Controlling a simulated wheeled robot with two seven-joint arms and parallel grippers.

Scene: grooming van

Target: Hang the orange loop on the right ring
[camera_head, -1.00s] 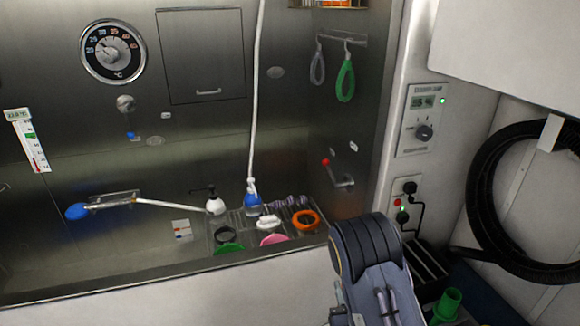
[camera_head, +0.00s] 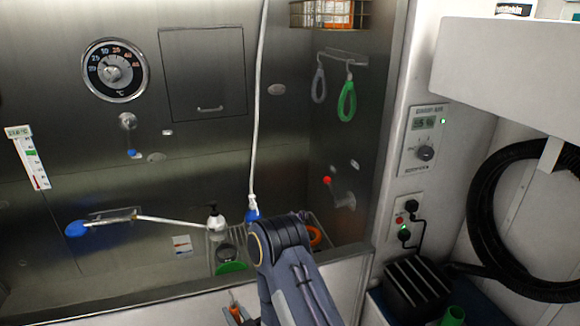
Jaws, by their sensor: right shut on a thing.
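My right gripper (camera_head: 241,313) is low in the view, left of my right forearm and partly cut off by the bottom edge. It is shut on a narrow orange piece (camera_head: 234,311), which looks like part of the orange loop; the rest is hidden. It is in front of the tub's pale front edge. A grey loop (camera_head: 319,85) and a green loop (camera_head: 347,101) hang from a rail (camera_head: 346,55) on the steel side wall, the green one on the right. I cannot make out which fitting is the right ring. My left gripper is out of view.
A round orange ring (camera_head: 315,237) sits in the rack, partly hidden by my arm. Also there are a white pump bottle (camera_head: 215,220) and a green ring (camera_head: 231,267). A red-knobbed lever (camera_head: 328,181) sticks out below the loops. A white cabinet (camera_head: 510,65) overhangs at right.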

